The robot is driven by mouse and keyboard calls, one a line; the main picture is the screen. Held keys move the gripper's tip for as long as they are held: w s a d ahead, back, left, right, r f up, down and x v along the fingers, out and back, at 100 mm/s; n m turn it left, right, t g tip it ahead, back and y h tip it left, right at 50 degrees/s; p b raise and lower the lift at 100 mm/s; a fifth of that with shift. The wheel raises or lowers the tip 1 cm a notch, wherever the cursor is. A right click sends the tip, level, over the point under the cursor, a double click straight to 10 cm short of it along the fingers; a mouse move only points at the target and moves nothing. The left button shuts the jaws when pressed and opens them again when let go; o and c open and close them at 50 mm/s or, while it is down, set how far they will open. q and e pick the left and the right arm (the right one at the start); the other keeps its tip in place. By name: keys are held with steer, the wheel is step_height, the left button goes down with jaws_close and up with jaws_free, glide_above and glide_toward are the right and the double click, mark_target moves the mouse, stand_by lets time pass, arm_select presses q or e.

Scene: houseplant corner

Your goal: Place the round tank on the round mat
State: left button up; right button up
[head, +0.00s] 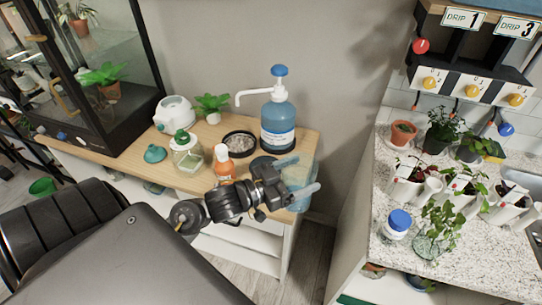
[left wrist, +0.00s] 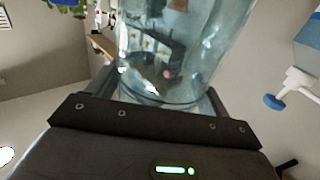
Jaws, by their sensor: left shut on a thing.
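The round tank (head: 304,172) is a clear, bluish glass cylinder at the right end of the wooden shelf top. My left gripper (head: 296,177) is shut on it, one finger on each side. In the left wrist view the tank (left wrist: 180,50) fills the space between the fingers, and its round rim or base edge shows near the palm. I cannot tell how high the tank is held. My right gripper is not in view.
A speckled counter (head: 450,255) with pots is across a gap on the right.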

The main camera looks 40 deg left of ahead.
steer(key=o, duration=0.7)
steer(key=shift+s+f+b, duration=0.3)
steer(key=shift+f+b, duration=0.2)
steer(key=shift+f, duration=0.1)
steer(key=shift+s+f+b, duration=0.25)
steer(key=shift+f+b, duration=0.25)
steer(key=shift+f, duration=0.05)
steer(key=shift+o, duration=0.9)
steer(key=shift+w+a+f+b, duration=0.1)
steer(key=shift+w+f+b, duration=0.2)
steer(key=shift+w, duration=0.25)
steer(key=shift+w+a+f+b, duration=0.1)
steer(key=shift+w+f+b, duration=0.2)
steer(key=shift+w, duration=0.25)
arm_select(q)
steer(key=a+n+t+y, duration=0.2)
steer(key=a+n+y, duration=0.65)
steer(key=a, duration=1.15)
steer(key=w+a+f+m+y+p, duration=0.1)
steer(key=w+a+f+y, duration=0.1)
steer(key=w+f, duration=1.1)
steer(key=shift+w+a+f+m, duration=0.25)
steer(key=shift+w+m, duration=0.1)
steer(key=shift+w, duration=0.35)
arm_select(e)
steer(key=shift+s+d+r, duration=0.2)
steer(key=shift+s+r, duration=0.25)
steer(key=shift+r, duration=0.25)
